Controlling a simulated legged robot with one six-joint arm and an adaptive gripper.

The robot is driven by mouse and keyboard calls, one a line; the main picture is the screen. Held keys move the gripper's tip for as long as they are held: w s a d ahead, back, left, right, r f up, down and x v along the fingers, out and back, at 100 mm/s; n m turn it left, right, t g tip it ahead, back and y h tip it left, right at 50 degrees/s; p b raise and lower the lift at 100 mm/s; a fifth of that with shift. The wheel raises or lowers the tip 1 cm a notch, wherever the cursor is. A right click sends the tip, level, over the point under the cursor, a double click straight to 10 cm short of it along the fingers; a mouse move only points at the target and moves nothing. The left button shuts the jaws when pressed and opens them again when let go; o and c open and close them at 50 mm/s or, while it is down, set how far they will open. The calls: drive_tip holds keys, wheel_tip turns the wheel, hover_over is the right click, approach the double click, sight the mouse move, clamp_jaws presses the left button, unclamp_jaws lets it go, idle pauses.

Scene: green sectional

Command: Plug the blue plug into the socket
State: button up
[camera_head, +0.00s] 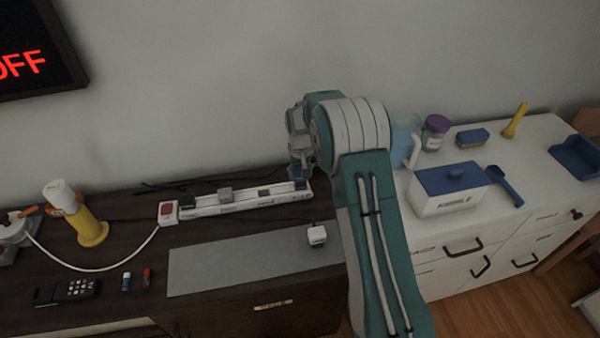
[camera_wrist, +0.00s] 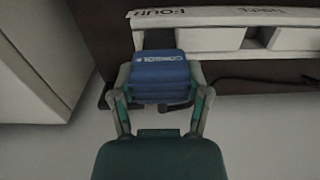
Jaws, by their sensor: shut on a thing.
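The blue plug (camera_wrist: 160,72), with white lettering on its face, is held between the two fingers of my gripper (camera_wrist: 161,86) in the wrist view. The white power strip (camera_wrist: 215,40) lies just beyond it, and the plug overlaps the dark socket opening (camera_wrist: 158,38) by the label FOUR. I cannot tell whether the plug is touching or inside that opening. In the head view my gripper (camera_head: 299,178) is over the right end of the power strip (camera_head: 240,208), and the blue plug is hidden there.
A grey plug (camera_head: 225,193) sits on the strip, whose red switch (camera_head: 168,211) is at its left end. A white plug (camera_head: 317,235) rests on the grey mat (camera_head: 235,268). A wall screen (camera_head: 35,55) reads OFF.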

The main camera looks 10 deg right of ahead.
sight(300, 181)
drive_tip(key=shift+f, duration=1.95)
drive_tip(key=o, duration=1.2)
wheel_tip(300, 181, up, 12)
drive_tip(key=shift+f, duration=0.1)
